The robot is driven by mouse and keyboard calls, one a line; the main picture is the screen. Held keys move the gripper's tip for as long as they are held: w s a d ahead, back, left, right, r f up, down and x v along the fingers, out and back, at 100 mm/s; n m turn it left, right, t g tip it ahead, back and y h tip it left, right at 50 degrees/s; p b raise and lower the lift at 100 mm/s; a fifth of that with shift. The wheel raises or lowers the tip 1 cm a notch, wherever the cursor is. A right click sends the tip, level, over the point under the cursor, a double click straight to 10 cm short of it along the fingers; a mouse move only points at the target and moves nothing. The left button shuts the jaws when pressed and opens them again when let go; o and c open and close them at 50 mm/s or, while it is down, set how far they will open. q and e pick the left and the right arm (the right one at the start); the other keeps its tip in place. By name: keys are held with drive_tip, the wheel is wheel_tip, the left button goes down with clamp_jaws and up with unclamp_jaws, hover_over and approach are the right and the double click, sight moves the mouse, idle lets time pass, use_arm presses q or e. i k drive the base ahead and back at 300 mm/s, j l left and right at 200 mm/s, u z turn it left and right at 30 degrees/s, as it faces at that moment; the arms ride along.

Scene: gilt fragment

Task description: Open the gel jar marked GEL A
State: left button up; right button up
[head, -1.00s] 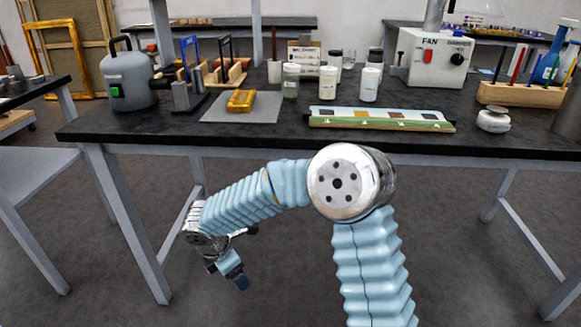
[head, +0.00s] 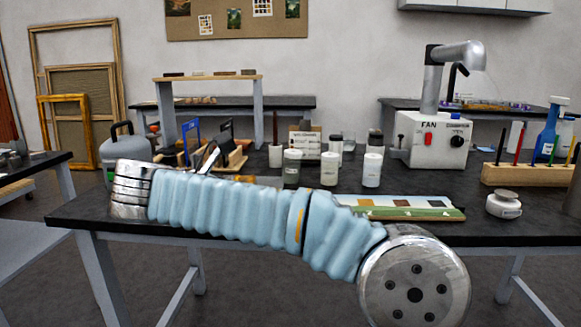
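Several jars stand in a group at the middle of the black table. One of my arms, in a blue sleeve, lies across the lower view in front of the table. I cannot make out either gripper.
A white FAN box (head: 431,138) with a metal duct stands behind right. A wooden pen rack (head: 527,175), a blue bottle (head: 548,135) and a small white pot (head: 504,205) are at the right. A painted strip (head: 420,208) lies before the jars. A grey canister (head: 121,147) stands left.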

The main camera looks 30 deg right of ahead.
sight(292, 169)
drive_tip(key=i+l, duration=0.25)
drive_tip(key=i, duration=0.15)
drive_tip(key=i+l, duration=0.25)
drive_tip(key=i, duration=0.15)
